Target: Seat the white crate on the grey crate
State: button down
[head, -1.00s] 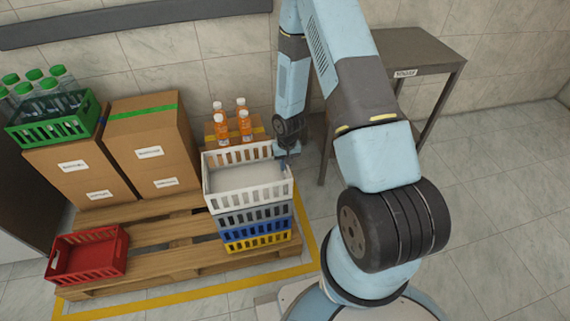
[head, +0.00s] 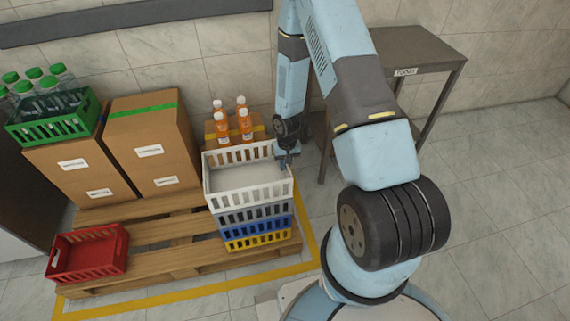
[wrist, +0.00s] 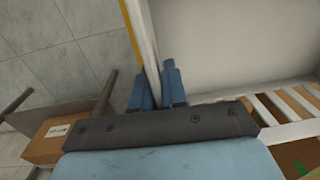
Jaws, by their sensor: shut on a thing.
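The white crate (head: 249,201) is at the top of a stack at the right end of the pallet. The grey crate (head: 255,215) shows directly under it, above a blue crate (head: 257,230) and a yellow crate (head: 258,243). The white crate looks level and roughly lined up with the grey one; I cannot tell whether it is fully down on it. My gripper (head: 287,163) is at the white crate's right wall. In the wrist view my gripper (wrist: 158,92) is shut on that wall, one finger on each side. The white crate's inside (wrist: 225,50) looks empty.
Orange bottles (head: 233,122) stand on a box just behind the stack. Cardboard boxes (head: 150,155) and a green crate of bottles (head: 55,126) are to the left. A red crate (head: 88,254) sits at the pallet's front left. A grey table (head: 410,48) stands behind my arm.

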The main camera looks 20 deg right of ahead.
jog(key=c, duration=1.1)
grip_release()
jog(key=s+d+r+t+h, duration=0.1)
jog(key=s+d+r, duration=0.15)
jog(key=r, duration=1.75)
jog(key=s+d+r+t, duration=0.1)
jog(key=s+r+t, duration=0.15)
jog(key=r, duration=1.85)
jog(key=s+r+t, duration=0.2)
jog(key=s+r, duration=1.3)
jog(key=s, duration=0.4)
jog(key=shift+s+r, duration=0.35)
jog(key=shift+s, duration=0.05)
